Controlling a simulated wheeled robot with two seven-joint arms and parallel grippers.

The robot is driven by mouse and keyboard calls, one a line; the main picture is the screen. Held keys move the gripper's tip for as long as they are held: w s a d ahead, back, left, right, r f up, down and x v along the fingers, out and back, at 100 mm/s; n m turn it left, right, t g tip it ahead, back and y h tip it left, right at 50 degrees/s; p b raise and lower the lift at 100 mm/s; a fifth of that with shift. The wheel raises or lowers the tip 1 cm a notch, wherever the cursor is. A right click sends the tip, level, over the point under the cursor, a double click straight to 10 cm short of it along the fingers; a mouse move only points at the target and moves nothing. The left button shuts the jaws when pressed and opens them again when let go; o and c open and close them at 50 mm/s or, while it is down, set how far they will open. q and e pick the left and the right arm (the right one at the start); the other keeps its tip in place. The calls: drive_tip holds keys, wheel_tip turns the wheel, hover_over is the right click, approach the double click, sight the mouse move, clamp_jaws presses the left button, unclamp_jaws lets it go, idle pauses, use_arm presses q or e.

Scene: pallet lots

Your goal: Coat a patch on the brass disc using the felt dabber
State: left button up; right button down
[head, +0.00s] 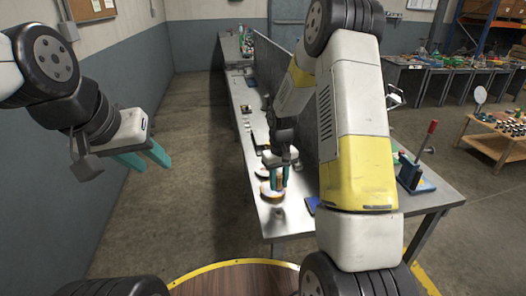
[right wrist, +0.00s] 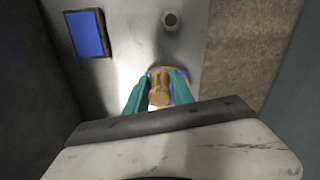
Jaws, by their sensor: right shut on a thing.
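The brass disc (head: 266,193) is round and lies on the metal bench near its left edge. My right gripper (head: 280,184) is over it, pointing down. It is shut on the felt dabber, whose tan handle (right wrist: 159,88) shows between the teal fingers (right wrist: 160,92) in the right wrist view. The disc (right wrist: 182,70) is mostly hidden there behind the dabber and fingers; orange and blue colour shows at its edge. The dabber's felt end is hidden, so I cannot tell whether it touches. My left gripper (head: 155,165) is open and empty, over the floor.
A blue pad (right wrist: 88,33) and a small round grey piece (right wrist: 170,19) lie on the bench near the disc. A press with a red lever (head: 417,172) stands at the bench's right. A dark panel (head: 300,100) runs along the bench. The floor to the left is clear.

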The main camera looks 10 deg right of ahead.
sight(279, 174)
drive_tip(key=shift+r, duration=2.6)
